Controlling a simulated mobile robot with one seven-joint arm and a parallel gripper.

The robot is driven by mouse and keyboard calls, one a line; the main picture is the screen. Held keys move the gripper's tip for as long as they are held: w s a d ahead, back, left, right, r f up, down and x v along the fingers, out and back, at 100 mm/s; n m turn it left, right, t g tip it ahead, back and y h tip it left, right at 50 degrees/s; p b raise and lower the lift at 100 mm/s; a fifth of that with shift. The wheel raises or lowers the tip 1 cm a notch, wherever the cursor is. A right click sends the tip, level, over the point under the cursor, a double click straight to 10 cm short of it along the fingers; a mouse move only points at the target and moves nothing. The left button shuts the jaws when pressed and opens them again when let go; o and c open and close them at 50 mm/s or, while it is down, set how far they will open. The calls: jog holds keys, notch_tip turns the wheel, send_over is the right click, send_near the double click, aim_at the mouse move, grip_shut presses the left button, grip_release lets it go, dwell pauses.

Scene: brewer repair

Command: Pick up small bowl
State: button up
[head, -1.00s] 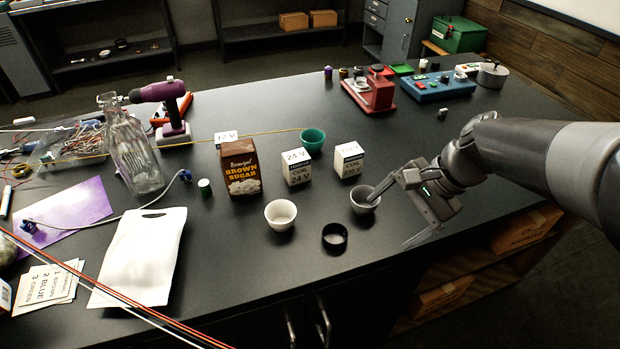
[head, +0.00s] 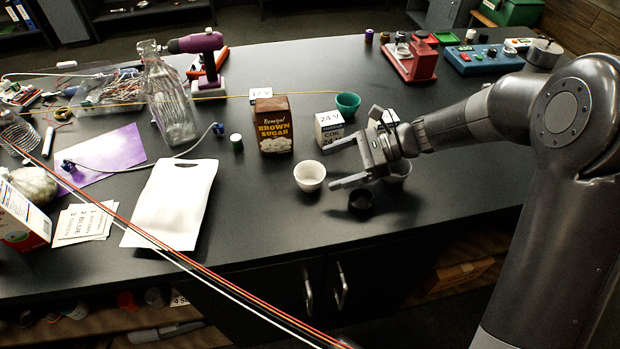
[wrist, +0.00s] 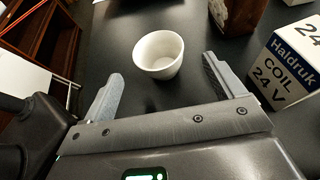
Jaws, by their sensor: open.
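A small white bowl (head: 310,175) stands upright on the black table, in front of the brown sugar box. My gripper (head: 338,164) is open and empty just to the right of this bowl, its fingers pointing at it. In the wrist view the white bowl (wrist: 158,54) lies ahead, between the lines of the two spread fingers (wrist: 160,85) and apart from them. A grey bowl (head: 399,172) is partly hidden behind my gripper. A teal bowl (head: 347,104) stands farther back.
The brown sugar box (head: 273,126) and a 24 V coil box (head: 328,129) stand close behind the white bowl. A white cutting board (head: 172,203) lies to the left. The table front is clear near the bowl.

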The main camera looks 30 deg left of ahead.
aim_at(303, 176)
jog(key=x, duration=0.8)
jog(key=shift+s+a, duration=0.2)
jog(key=shift+s, duration=0.05)
jog(key=shift+c, duration=0.2)
jog(key=c, duration=1.1)
jog(key=shift+o, duration=0.2)
jog(key=shift+r, duration=0.1)
